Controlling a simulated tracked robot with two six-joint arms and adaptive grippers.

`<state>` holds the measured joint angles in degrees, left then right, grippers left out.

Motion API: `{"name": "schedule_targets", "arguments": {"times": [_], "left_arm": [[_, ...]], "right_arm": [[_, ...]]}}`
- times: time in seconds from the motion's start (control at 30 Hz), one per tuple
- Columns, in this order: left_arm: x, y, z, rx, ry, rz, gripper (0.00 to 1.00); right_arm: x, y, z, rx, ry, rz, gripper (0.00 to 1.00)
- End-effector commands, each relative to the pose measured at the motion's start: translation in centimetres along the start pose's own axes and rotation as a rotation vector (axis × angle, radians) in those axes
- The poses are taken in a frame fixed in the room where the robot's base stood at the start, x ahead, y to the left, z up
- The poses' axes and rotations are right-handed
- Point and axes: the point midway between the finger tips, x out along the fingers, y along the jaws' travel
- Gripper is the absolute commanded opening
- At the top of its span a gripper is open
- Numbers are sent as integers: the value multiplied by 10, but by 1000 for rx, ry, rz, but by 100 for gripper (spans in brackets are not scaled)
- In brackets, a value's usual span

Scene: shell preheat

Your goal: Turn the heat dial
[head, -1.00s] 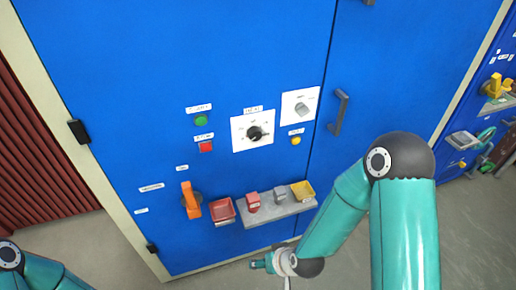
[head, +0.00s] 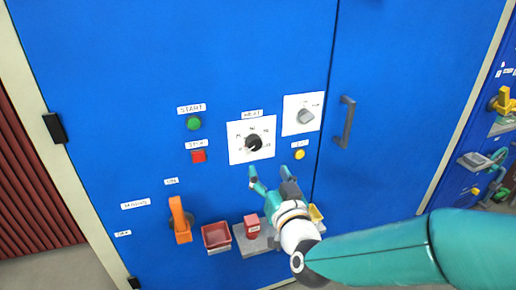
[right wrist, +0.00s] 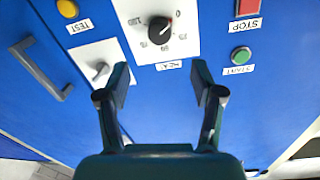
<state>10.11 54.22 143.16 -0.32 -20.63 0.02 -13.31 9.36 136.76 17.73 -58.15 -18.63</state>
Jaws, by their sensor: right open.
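The heat dial (head: 253,143) is a black round knob on a white scale plate (head: 236,153), under a label reading HEAT, on the blue cabinet door. In the right wrist view the dial (right wrist: 160,30) shows upside down, beyond the fingertips and near the top. My right gripper (head: 268,172) is open and empty, just below the plate in the head view, its fingers pointing up toward the dial. The right wrist view shows its two fingers (right wrist: 161,82) spread apart, with the dial ahead of the gap. My left gripper is not in view.
Beside the dial are a green START button (head: 194,123), a red STOP button (head: 199,156), a grey knob (head: 305,116) and a yellow TEST button (head: 299,155). Below are an orange mains lever (head: 180,220), a red tray (head: 216,236) and a red block (head: 252,226). A door handle (head: 346,122) protrudes at right.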

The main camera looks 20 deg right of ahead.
Motion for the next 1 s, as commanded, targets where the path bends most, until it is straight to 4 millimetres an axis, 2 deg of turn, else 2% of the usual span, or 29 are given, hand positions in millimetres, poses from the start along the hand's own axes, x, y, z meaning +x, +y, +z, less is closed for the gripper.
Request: {"name": "schedule_targets", "arguments": {"times": [0.03, 0.3, 0.5, 0.7, 0.97, 1.0], "left_arm": [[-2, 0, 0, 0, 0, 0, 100], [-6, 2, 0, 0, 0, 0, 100], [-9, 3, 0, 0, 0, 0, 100], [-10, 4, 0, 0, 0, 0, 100], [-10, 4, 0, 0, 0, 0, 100], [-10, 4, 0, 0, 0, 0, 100]], "right_arm": [[13, 1, 0, 0, -1, 3, 67], [71, 0, 0, 1, -2, 1, 67], [101, 1, 0, 2, -2, 1, 67], [114, 1, 1, 1, -2, 0, 67], [115, 1, 1, 1, -2, 0, 67], [115, 1, 1, 1, -2, 0, 63]]}}
